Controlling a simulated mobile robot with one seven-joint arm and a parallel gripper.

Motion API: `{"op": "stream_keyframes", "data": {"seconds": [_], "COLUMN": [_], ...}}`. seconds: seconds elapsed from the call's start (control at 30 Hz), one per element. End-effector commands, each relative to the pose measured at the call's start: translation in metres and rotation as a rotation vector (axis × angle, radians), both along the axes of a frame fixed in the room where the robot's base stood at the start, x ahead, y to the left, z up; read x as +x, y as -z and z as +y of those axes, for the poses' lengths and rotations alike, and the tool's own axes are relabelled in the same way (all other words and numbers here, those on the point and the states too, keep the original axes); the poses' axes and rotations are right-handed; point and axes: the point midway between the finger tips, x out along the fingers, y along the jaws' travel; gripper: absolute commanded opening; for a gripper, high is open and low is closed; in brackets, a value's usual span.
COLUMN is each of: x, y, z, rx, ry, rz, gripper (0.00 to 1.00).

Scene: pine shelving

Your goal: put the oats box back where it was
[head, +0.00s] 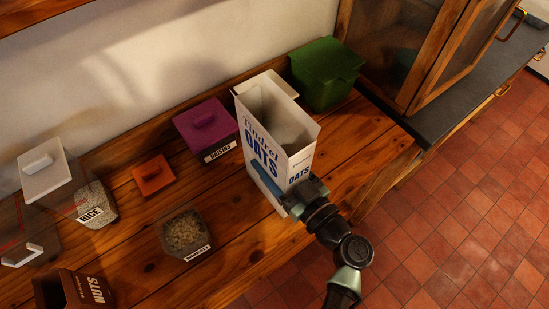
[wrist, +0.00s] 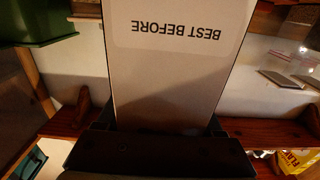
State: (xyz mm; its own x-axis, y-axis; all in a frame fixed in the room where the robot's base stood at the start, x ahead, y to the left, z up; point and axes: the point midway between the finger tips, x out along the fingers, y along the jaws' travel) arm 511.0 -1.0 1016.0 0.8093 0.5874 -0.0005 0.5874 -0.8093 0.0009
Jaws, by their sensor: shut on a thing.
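The oats box (head: 268,150) is a tall white carton with blue "Tindrel OATS" lettering and an open top flap. It is upright, at the front right part of the wooden shelf, in the head view. My gripper (head: 303,196) is at its lower right side and shut on it. In the wrist view the box's plain face with "BEST BEFORE" (wrist: 180,60) fills the middle, between the dark jaws. I cannot tell whether the box's bottom touches the shelf; its base is partly hidden by my gripper.
A purple raisins container (head: 205,130) and a green bin (head: 326,72) stand near the box. An orange lid (head: 153,176), an open jar (head: 184,233), a rice jar (head: 95,204) and a nuts box (head: 75,290) are to the left. A glass-door cabinet (head: 410,50) bounds the right.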

Motion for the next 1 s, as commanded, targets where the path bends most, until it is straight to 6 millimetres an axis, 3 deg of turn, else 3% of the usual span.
{"op": "stream_keyframes", "data": {"seconds": [0.37, 0.4, 0.57, 1.0], "x": [0.0001, 0.0000, 0.0000, -0.0033], "y": [0.0038, 0.0038, 0.0026, 0.0002], "z": [0.0001, 0.0000, 0.0000, -0.0030], "rx": [0.000, 0.000, 0.000, 0.001], "ry": [0.000, 0.000, 0.000, 0.002], "rz": [-0.001, 0.000, 0.000, 0.001], "gripper": [0.03, 0.70, 0.98, 0.98]}}
